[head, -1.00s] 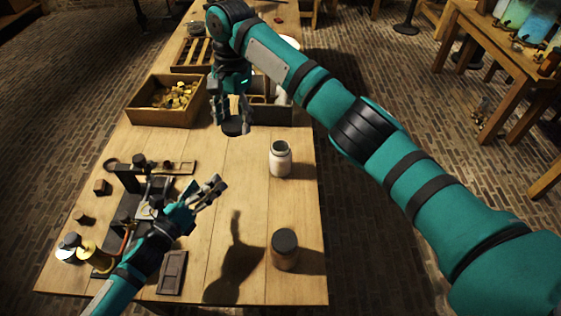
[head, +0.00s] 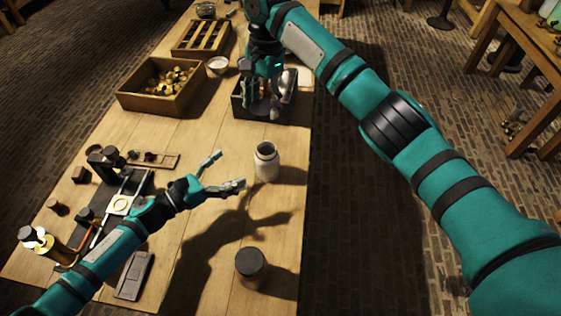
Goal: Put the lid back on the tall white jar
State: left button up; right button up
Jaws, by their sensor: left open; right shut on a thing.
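The tall white jar (head: 265,164) stands upright on the table with its mouth uncovered. My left gripper (head: 229,171) is open and empty, just left of the jar, its fingers pointing towards it and apart from it. My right gripper (head: 261,108) points down at the dark box behind the jar. It is shut on the dark lid, which is hard to make out against the dark box.
A dark box (head: 282,114) with a shiny metal item is under my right gripper. A wooden tray (head: 150,104) of small coloured pieces stands left of it. A dark-lidded jar (head: 250,267) stands in front. A dark apparatus (head: 112,196) lies near my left arm.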

aim_at(268, 161)
pick_arm(q)
notch_tip(268, 161, down, 6)
jog(key=b, duration=0.5)
jog(key=shift+w+d+f+b, duration=0.15)
jog(key=shift+f+b, duration=0.05)
jog(key=shift+b, duration=0.1)
pick_arm(e)
notch_tip(268, 161, down, 6)
jog(key=shift+w+f, duration=0.15)
jog(key=shift+d, duration=0.1)
pick_arm(q)
jog(key=shift+d, duration=0.1)
jog(key=x, duration=1.2)
jog(key=c, duration=1.8)
pick_arm(e)
jog(key=shift+f, duration=2.45)
jog(key=shift+f, duration=0.1)
jog(key=shift+f, duration=0.8)
